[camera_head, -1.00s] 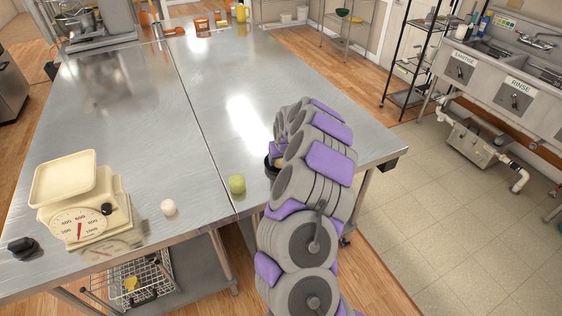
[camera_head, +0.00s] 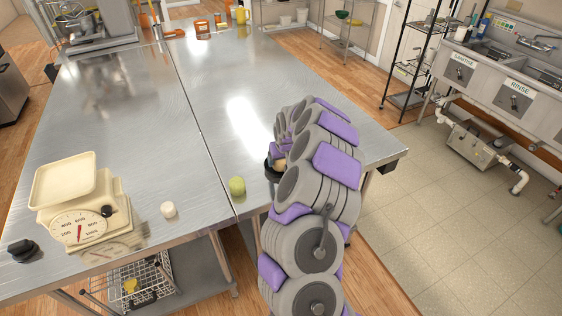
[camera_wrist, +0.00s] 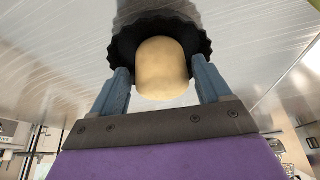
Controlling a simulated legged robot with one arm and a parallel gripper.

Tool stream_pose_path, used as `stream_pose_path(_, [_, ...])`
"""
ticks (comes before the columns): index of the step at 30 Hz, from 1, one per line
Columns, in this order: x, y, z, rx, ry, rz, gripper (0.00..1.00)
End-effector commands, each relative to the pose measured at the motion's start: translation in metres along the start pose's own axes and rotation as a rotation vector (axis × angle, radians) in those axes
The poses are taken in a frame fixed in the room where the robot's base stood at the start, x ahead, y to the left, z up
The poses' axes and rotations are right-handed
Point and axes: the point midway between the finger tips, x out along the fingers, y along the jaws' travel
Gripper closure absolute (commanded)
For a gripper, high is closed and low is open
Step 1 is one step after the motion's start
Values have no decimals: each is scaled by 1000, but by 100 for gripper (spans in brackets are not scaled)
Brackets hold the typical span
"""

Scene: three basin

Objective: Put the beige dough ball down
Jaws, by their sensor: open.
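The beige dough ball (camera_wrist: 161,68) sits between the two blue-grey fingers of my gripper (camera_wrist: 162,85) in the wrist view. The gripper is open, with narrow gaps between the fingers and the ball. A black fluted dish (camera_wrist: 122,45) is directly behind the ball; I cannot tell whether the ball rests in it. In the head view, a small part of the ball (camera_head: 280,164) shows beside the black dish (camera_head: 270,174), at the near right part of the steel table (camera_head: 210,140). My arm hides most of the gripper there.
A green dough piece (camera_head: 237,186) and a white one (camera_head: 168,209) stand near the table's front edge. A cream scale (camera_head: 80,215) and a black object (camera_head: 22,250) are at the left. The middle of the table is clear.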

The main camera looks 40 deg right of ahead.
Motion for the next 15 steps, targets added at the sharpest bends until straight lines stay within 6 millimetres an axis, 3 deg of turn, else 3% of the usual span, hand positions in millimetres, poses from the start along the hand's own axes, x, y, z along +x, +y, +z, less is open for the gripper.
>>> stream_pose_path(6, [-46,1,-1,-1,3,1,23])
stream_pose_path(15, [-89,0,0,-1,-3,0,23])
